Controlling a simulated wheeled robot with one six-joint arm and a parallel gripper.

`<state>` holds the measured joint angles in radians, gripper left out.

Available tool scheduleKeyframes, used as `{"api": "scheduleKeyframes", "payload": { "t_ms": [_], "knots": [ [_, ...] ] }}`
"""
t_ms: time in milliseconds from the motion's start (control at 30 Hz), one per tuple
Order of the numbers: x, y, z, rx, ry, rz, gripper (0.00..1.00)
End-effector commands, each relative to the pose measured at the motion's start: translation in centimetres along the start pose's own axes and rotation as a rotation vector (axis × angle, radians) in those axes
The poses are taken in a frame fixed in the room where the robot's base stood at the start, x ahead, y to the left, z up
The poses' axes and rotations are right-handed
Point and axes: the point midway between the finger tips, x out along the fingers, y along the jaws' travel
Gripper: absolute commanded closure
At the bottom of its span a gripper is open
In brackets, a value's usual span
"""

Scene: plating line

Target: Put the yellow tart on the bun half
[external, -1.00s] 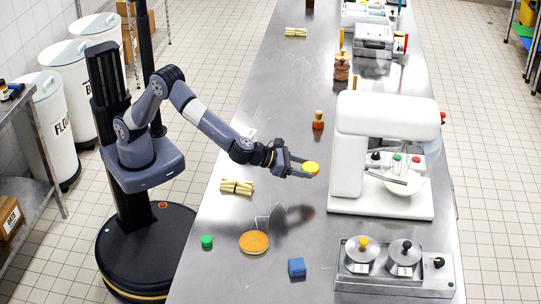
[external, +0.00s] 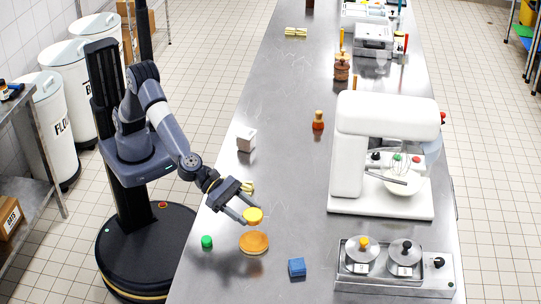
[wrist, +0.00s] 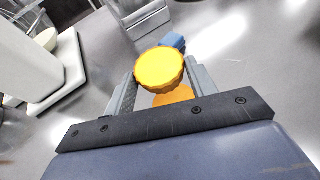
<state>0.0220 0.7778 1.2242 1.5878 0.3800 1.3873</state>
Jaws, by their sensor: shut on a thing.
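The yellow tart (external: 253,215) is held between the fingers of my gripper (external: 244,215), which is shut on it. In the wrist view the tart (wrist: 159,68) sits between the two fingertips (wrist: 160,75). The bun half (external: 254,242) is a flat orange-brown round on the steel counter. The tart is above the bun half, with a gap between them in the external view. In the wrist view the bun half (wrist: 172,95) is mostly hidden behind the tart.
A green piece (external: 207,241) stands left of the bun half and a blue block (external: 297,267) to its right. A white stand mixer (external: 350,150) and a unit with two lidded pots (external: 395,285) are farther right. Yellow wrapped sticks (external: 247,187) lie behind my gripper.

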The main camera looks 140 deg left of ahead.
Motion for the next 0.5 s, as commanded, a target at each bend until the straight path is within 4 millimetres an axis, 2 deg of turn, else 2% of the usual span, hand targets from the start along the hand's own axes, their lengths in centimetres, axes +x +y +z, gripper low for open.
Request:
{"api": "scheduleKeyframes", "payload": {
  "t_ms": [33,100,267,500],
  "knots": [
    [0.7,0.0,-1.6,0.003,0.003,0.001,0.56],
    [1.1,0.0,-2.7,0.002,0.002,0.001,0.56],
    [1.7,0.1,-4.0,0.0,0.001,0.002,0.56],
    [2.9,0.1,-6.9,0.001,0.002,0.002,0.56]
  ]
}}
